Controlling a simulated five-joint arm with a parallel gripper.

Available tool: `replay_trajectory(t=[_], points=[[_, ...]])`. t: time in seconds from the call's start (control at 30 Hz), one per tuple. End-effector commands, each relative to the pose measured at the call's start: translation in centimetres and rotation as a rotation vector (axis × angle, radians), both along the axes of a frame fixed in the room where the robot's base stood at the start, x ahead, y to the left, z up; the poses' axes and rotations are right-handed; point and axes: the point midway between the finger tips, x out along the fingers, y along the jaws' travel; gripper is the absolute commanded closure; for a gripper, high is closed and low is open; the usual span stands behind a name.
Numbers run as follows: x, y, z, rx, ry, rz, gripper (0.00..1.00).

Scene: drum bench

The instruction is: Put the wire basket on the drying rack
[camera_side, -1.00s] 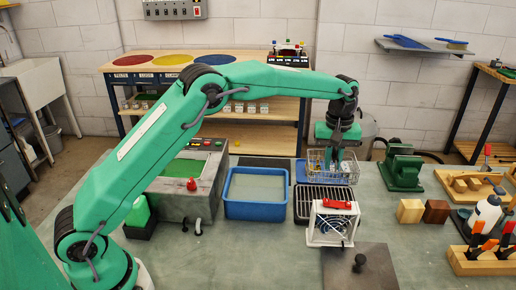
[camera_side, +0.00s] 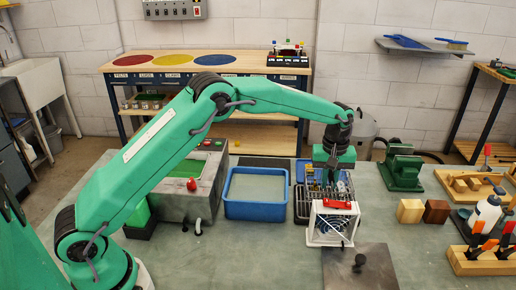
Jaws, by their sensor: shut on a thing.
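My gripper (camera_side: 333,182) is shut on the wire basket (camera_side: 312,186), with its jaws reaching down into it. The basket is low over the dark slatted drying rack (camera_side: 304,214), which lies to the right of the blue tub. Small yellow and blue things show inside the basket. My gripper hides part of the basket, and a white fan box hides the rack's near side. I cannot tell whether the basket's underside touches the rack.
A blue tub (camera_side: 257,212) of pale liquid stands left of the rack. The white fan box (camera_side: 318,236) with a red top stands just in front. A green machine (camera_side: 402,172) and two wooden blocks (camera_side: 411,211) are to the right.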

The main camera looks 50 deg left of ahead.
Motion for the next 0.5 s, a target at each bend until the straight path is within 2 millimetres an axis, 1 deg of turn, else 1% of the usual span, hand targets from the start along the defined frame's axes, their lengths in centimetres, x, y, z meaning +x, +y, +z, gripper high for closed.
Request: replay_trajectory(t=[0.1,0.2,0.3,0.5], points=[[0.0,0.0,-1.7,0.001,0.002,0.000,1.00],[0.0,0.0,-2.6,0.000,0.000,0.000,1.00],[0.0,0.0,-3.0,-0.001,-0.001,0.000,1.00],[0.0,0.0,-3.1,0.000,-0.001,0.000,1.00]])
